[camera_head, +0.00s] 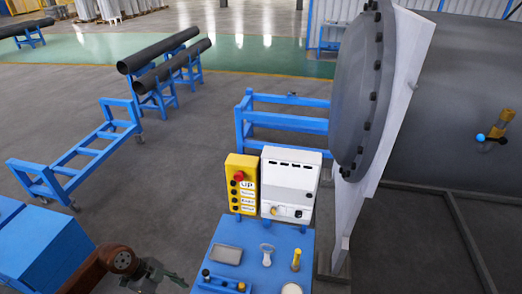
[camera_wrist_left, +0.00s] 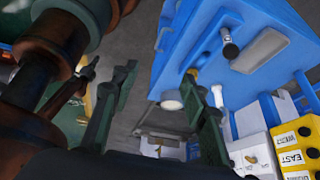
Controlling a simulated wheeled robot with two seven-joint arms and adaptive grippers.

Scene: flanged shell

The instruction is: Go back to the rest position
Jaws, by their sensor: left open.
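My left gripper (camera_head: 165,276) is low in the head view, left of the blue work table (camera_head: 232,240). In the left wrist view my left gripper (camera_wrist_left: 158,85) has its two dark fingers spread apart, with nothing between them touching either finger. The blue table (camera_wrist_left: 205,60) fills the upper right of that view, beyond the fingers. The large grey flanged shell (camera_head: 362,85), with bolts around its rim, stands upright at the right of the head view. My right gripper does not show in the head view.
A blue cabinet (camera_head: 42,246) is at lower left. Floor between is clear.

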